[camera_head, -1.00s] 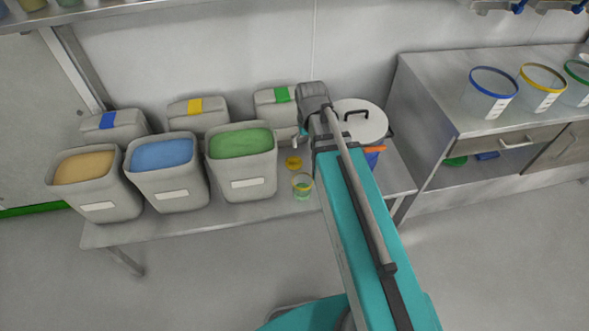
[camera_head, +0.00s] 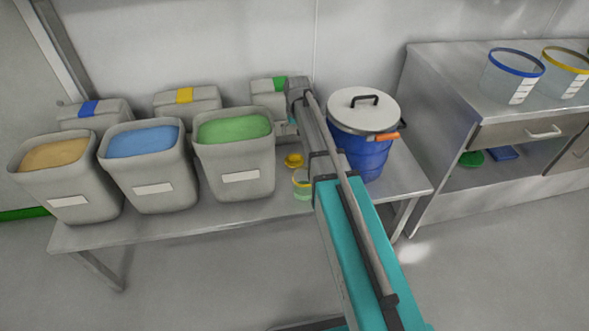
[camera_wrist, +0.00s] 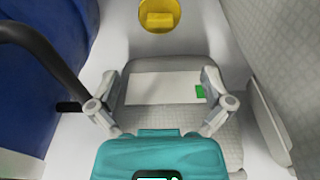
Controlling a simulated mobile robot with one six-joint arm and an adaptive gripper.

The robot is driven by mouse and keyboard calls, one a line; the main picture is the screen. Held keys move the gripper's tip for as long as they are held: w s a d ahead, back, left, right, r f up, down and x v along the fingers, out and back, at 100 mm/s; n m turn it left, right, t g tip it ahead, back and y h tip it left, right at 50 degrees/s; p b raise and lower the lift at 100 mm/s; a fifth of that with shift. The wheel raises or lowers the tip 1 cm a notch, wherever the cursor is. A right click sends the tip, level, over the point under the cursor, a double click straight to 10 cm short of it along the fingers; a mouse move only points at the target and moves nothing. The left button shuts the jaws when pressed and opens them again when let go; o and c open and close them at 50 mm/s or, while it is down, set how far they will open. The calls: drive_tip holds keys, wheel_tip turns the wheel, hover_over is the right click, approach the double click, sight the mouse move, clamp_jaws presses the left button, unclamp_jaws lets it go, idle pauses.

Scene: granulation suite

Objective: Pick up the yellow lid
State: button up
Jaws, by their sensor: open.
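The yellow lid (camera_head: 293,160) lies on the steel table between the green-filled bin and the blue drum. In the wrist view the yellow lid (camera_wrist: 159,14) is at the top edge, partly cut off, with a raised block on it. My gripper (camera_wrist: 160,76) is open and empty, its fingers spread apart. The lid is beyond the fingertips in that view, not between them. In the head view my arm hides most of the gripper, which is behind the lid near the wall.
A clear cup with a yellow rim (camera_head: 302,184) stands just in front of the lid. The green-filled bin (camera_head: 235,168) is close on the left. The blue drum (camera_head: 368,155), with a white lid and orange handle, is close on the right.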

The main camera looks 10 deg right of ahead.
sight(294, 155)
drive_tip(key=shift+w+f+b, duration=0.5)
drive_tip(key=shift+w+f, duration=0.4)
drive_tip(key=shift+w, duration=0.1)
drive_tip(key=shift+f, duration=0.15)
drive_tip(key=f+b, duration=0.2)
drive_tip(key=b, duration=0.1)
drive_tip(key=f+b, duration=0.2)
drive_tip(key=f, duration=0.1)
drive_tip(key=w+f+b, duration=0.1)
drive_tip(key=f+b, duration=0.2)
drive_tip(key=shift+f+b, duration=0.15)
drive_tip(key=shift+b, duration=0.15)
drive_tip(key=shift+w+f+b, duration=0.1)
drive_tip(key=shift+f+b, duration=2.5)
drive_tip(key=c, duration=1)
drive_tip(key=shift+o, duration=0.2)
